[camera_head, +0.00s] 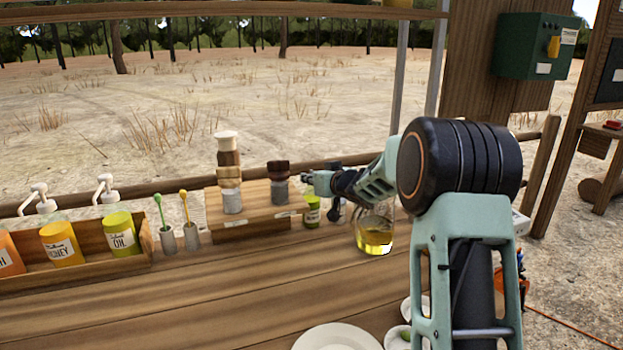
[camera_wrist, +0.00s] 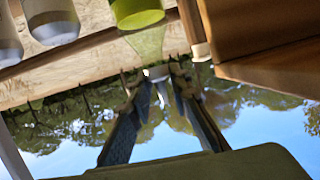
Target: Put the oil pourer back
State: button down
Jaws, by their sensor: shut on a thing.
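My gripper (camera_head: 314,180) reaches left over the counter, beside the wooden block stand. It is shut on the top of what looks like the oil pourer (camera_head: 313,213), a small lime-green container with a white label. In the wrist view, which is nearly upside down, the fingers (camera_wrist: 158,74) close on the narrow end of its clear, cone-shaped neck. The lime body (camera_wrist: 136,12) lies beyond the neck and is cut off by the picture edge. I cannot tell whether its base touches the counter.
The wooden stand (camera_head: 262,222) holds two mills just left. A glass vessel with yellow liquid (camera_head: 376,239) stands below my forearm. A wooden tray (camera_head: 90,273) with labelled jars is at far left, near two small grey cups. Pale plates (camera_head: 337,338) lie in front. The middle counter is clear.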

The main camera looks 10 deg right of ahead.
jog(key=c, duration=1.8)
grip_release()
jog(key=shift+r, duration=0.1)
jog(key=p+v, duration=0.1)
jog(key=v, duration=1.1)
jog(key=shift+p, duration=0.35)
